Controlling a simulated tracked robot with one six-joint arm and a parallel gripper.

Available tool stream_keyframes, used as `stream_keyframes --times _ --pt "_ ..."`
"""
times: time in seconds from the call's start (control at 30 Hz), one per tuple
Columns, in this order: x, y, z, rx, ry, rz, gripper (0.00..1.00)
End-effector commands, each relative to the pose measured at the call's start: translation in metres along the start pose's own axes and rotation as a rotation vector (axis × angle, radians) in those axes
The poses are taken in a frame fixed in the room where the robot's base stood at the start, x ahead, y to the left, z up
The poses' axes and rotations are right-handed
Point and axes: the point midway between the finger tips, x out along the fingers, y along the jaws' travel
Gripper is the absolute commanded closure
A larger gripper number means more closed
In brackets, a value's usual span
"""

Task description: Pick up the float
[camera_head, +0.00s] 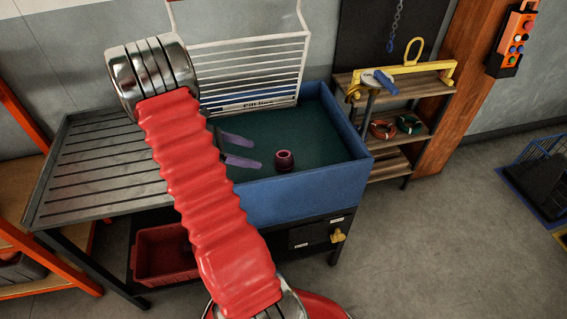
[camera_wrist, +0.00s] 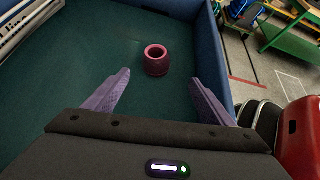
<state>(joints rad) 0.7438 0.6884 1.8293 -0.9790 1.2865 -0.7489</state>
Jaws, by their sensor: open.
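The float (camera_head: 284,161) is a small dark pink ring-shaped piece with a hole in its top. It stands upright on the dark green floor of a blue-walled bin (camera_head: 300,197). My gripper (camera_head: 239,150) is open and empty, with two purple fingers inside the bin to the left of the float. In the wrist view the float (camera_wrist: 156,61) lies beyond the fingertips of my gripper (camera_wrist: 160,78), roughly between their lines and apart from both. My red-sleeved arm hides part of the bin's left side in the head view.
A white wire rack (camera_head: 250,65) stands at the bin's back. A slatted grey table (camera_head: 95,165) adjoins on the left. A red crate (camera_head: 160,256) sits below. Wooden shelves (camera_head: 415,90) with coiled rings stand right. The bin floor around the float is clear.

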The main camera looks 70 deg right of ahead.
Motion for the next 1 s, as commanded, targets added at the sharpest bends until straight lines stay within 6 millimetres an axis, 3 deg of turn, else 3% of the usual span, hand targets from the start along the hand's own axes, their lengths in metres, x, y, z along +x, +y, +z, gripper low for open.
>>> stream_keyframes --times 0.1,0.23,0.77,1.0 --pt "0.033 0.008 -0.004 -0.062 -0.049 -0.037 0.23" --pt "0.055 0.013 -0.005 -0.108 -0.083 -0.057 0.23" --pt "0.067 0.014 -0.004 -0.126 -0.095 -0.065 0.23" --pt "0.097 0.012 -0.002 -0.127 -0.095 -0.067 0.23"
